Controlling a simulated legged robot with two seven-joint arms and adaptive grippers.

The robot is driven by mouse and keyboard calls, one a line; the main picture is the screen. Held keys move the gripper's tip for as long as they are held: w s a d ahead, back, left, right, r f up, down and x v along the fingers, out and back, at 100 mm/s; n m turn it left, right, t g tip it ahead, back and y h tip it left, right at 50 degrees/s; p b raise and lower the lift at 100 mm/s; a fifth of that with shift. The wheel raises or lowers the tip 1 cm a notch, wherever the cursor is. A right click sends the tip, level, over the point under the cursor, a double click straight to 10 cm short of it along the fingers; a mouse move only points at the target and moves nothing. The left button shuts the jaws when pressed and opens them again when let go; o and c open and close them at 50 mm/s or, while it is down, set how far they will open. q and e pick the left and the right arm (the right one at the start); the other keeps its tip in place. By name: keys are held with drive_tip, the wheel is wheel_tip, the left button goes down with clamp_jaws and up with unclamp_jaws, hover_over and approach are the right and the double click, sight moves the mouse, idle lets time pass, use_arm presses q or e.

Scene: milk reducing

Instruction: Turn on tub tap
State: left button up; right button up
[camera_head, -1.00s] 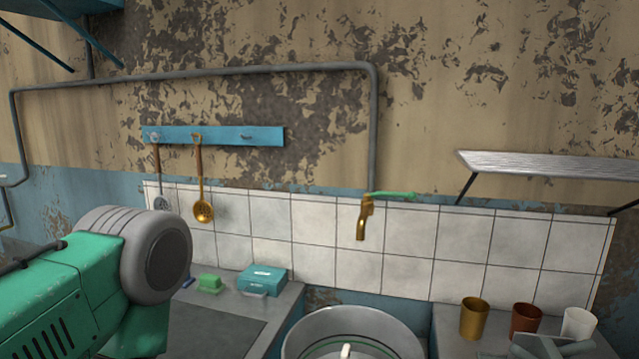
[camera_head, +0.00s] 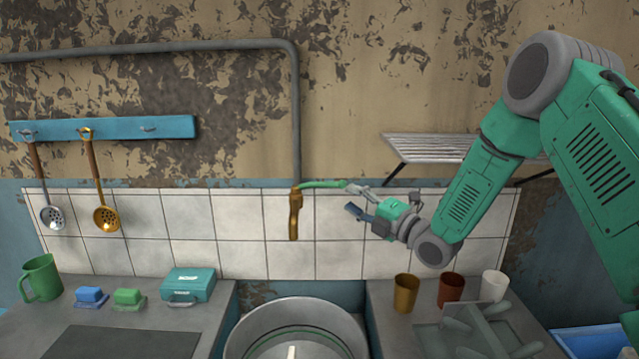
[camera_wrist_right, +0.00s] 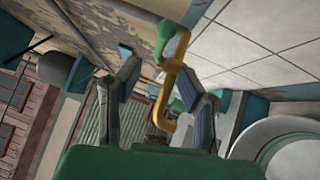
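The tub tap (camera_head: 295,214) is a brass spout on the tiled wall with a long green lever handle (camera_head: 322,184) pointing right. My right gripper (camera_head: 350,199) is at the free end of that handle. Its two fingers are apart, one close to the handle's tip and one lower. In the right wrist view my open fingers (camera_wrist_right: 155,63) show the yellow tap (camera_wrist_right: 160,101) between them, close to the right finger, and the handle's green end (camera_wrist_right: 165,31) near the fingertips. I cannot tell whether a finger touches the handle. My left gripper is not in view.
A round metal tub (camera_head: 296,318) stands below the tap. A brass cup (camera_head: 406,293), a brown cup (camera_head: 451,290) and a white cup (camera_head: 494,286) stand on the right counter. A teal box (camera_head: 188,286) sits on the left counter.

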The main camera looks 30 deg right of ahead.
sight(327, 186)
drive_tip(key=x, duration=0.6)
drive_tip(key=p+x, duration=0.1)
drive_tip(key=x, duration=0.2)
drive_tip(key=shift+d+f, duration=0.15)
drive_tip(key=shift+d, duration=0.2)
drive_tip(key=shift+a, duration=0.1)
clamp_jaws()
